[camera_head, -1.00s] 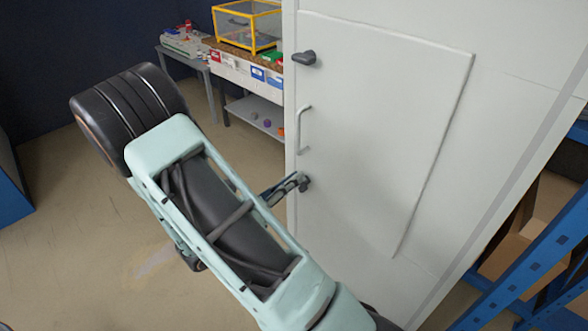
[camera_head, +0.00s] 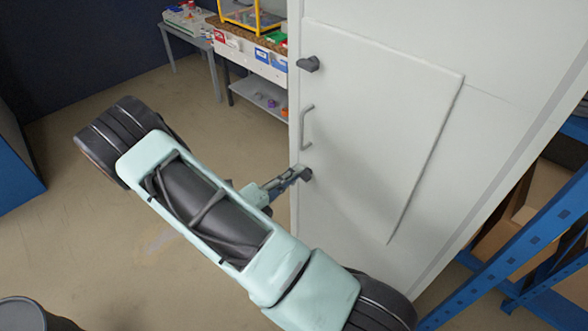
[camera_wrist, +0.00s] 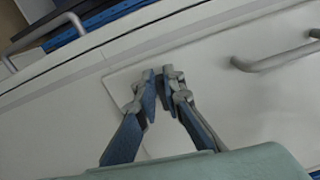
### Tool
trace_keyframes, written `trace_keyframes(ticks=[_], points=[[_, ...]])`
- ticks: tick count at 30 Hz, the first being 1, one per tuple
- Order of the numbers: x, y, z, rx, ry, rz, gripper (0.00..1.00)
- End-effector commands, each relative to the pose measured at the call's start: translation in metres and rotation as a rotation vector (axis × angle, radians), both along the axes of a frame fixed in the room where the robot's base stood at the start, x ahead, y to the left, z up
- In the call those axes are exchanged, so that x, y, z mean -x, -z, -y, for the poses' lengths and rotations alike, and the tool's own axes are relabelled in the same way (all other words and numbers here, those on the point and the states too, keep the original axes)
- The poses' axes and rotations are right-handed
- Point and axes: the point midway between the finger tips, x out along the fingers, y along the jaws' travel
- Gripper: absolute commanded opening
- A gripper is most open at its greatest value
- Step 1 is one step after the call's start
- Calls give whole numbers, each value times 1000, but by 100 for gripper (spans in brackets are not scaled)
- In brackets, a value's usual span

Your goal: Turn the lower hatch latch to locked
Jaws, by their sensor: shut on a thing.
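The white cabinet carries a raised hatch door (camera_head: 385,120) on its front. The lower hatch latch (camera_head: 307,174) is a small dark grey knob near the hatch's left edge. My gripper (camera_head: 299,174) reaches it from the left and is shut on it. In the wrist view my gripper's fingertips (camera_wrist: 163,76) come together over the latch, which they mostly hide, so its turn angle cannot be told. The upper hatch latch (camera_head: 308,64) is dark grey, with its lever lying sideways to the left.
A grey bar handle (camera_head: 306,128) stands out between the two latches; it also shows in the wrist view (camera_wrist: 275,59). A blue rack (camera_head: 540,255) stands close at the right. A shelf unit (camera_head: 262,98) stands behind left.

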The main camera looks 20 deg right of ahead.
Motion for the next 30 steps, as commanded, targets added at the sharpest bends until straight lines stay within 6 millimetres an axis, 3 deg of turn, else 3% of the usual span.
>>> trace_keyframes(ticks=[9, 24, 25, 30], points=[[0, 2, 0, 36, 0, -100, 0], [0, 3, 0, 43, 0, -117, 0], [0, 3, 0, 43, 0, -117, 10], [0, 3, 0, 42, 0, -116, 26]])
